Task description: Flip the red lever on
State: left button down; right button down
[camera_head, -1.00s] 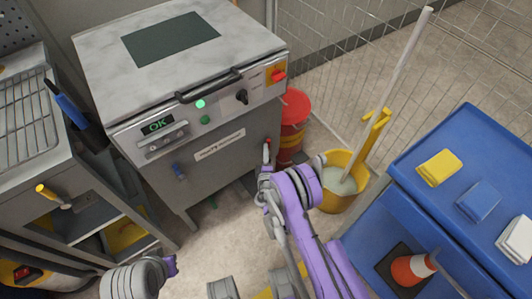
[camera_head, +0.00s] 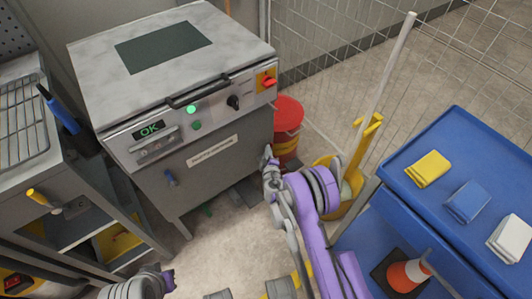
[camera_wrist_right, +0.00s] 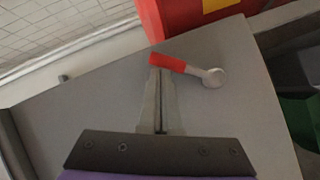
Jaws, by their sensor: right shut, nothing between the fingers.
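The red lever (camera_wrist_right: 167,62) sits on the grey side panel of the machine in the right wrist view. Its red grip points left and slightly up from a round metal pivot. My right gripper (camera_wrist_right: 158,78) is shut and empty, its fingertips at the lower edge of the red grip. I cannot tell whether they touch it. In the head view my right gripper (camera_head: 268,155) is at the machine's right side, and I cannot make out the lever there.
The roller coater (camera_head: 229,127) has a green "OK" display and a red knob (camera_head: 269,82) on its front. A red bucket (camera_head: 287,118) and a yellow mop bucket (camera_head: 341,208) stand to its right. A blue cart (camera_head: 412,181) is at the right.

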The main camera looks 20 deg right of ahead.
pick_arm(q)
jog(key=shift+f+b, duration=0.45)
jog(key=shift+f, duration=0.15)
pick_arm(e)
jog(key=shift+w+d+f, duration=0.3)
jog(key=shift+d+f, duration=0.25)
jog(key=shift+d, duration=0.3)
jog(key=shift+w+d+f, duration=0.3)
jog(key=shift+d+f, duration=0.2)
jog(key=shift+d, duration=0.3)
jog(key=shift+d, duration=0.1)
